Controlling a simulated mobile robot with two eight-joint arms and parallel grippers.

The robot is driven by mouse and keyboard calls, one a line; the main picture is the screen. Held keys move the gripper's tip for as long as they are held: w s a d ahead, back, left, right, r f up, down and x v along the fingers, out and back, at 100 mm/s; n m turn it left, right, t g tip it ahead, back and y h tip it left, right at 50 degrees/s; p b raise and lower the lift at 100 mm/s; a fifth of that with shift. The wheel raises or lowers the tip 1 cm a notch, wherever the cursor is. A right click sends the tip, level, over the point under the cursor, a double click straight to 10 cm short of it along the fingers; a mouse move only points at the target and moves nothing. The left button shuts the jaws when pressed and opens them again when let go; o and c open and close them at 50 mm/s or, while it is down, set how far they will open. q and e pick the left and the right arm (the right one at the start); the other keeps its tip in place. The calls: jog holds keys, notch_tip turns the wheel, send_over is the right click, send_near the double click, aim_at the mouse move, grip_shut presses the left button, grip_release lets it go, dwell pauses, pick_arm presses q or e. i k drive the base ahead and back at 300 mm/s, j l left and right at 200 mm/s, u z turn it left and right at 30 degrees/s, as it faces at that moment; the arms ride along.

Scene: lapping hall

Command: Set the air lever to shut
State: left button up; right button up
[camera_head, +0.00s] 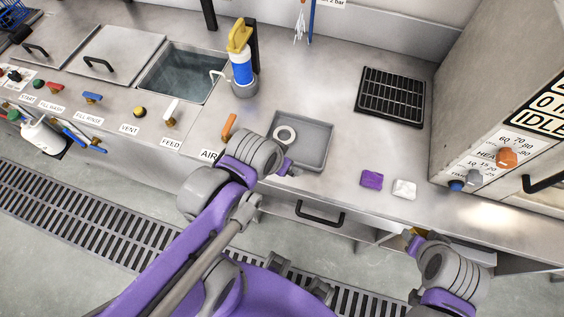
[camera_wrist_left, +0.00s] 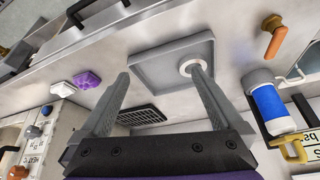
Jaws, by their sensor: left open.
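The air lever (camera_head: 228,127) is orange and stands on the counter beside the "AIR" label (camera_head: 209,154). Its handle points toward the back of the counter; in the head view my left wrist is close to its right and front. The lever also shows in the left wrist view (camera_wrist_left: 271,35) at the upper right, outside the fingers. My left gripper (camera_wrist_left: 160,75) is open and empty, with its fingers toward the grey tray; in the head view its fingers are mostly hidden by the wrist. My right gripper (camera_head: 413,236) is at the counter's front edge at lower right, its jaws unclear.
A grey tray (camera_head: 318,150) holding a white ring (camera_head: 285,135) lies right of the lever. A blue bottle with a yellow top (camera_head: 241,68) stands behind it. The white feed lever (camera_head: 171,111) is to its left. Purple (camera_head: 372,179) and white (camera_head: 404,189) blocks lie right.

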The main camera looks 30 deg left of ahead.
aim_at(224, 133)
jog(key=u, duration=1.75)
jog(key=i+j+u, duration=0.2)
jog(key=j, duration=0.15)
jog(key=i+j+u, duration=0.15)
jog(key=j, duration=0.2)
jog(key=i+j, duration=0.05)
